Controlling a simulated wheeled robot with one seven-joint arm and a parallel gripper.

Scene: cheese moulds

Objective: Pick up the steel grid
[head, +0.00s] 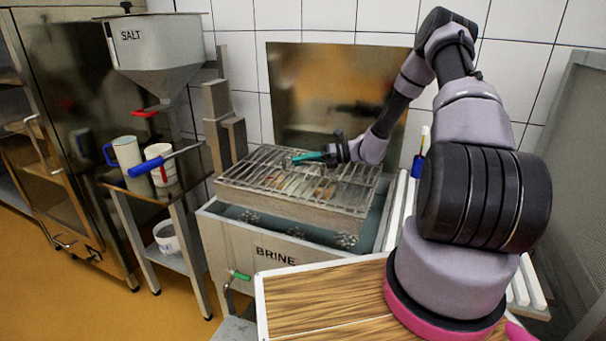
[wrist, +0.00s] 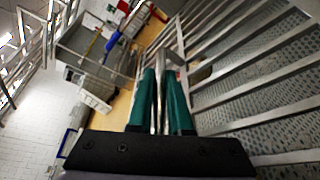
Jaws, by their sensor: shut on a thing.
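The steel grid (head: 250,172) is a rack of parallel bars lying about level over the brine tank (head: 235,238). A grey block-like body shows directly below it; I cannot tell whether the two touch. My gripper (head: 310,157), with teal fingers, is at the grid's far side, near its middle. In the wrist view my gripper (wrist: 164,78) is shut on a metal bar of the grid, which shows between the fingers. The grid's bars (wrist: 260,80) spread to the right there, with a perforated grey surface beneath.
A salt hopper (head: 155,50) stands at the back left. A side stand holds a white jug (head: 127,152) and a blue-handled tool (head: 165,156). Grey upright blocks (head: 218,125) stand close at the grid's left. A wooden board (head: 325,300) lies in front of the tank.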

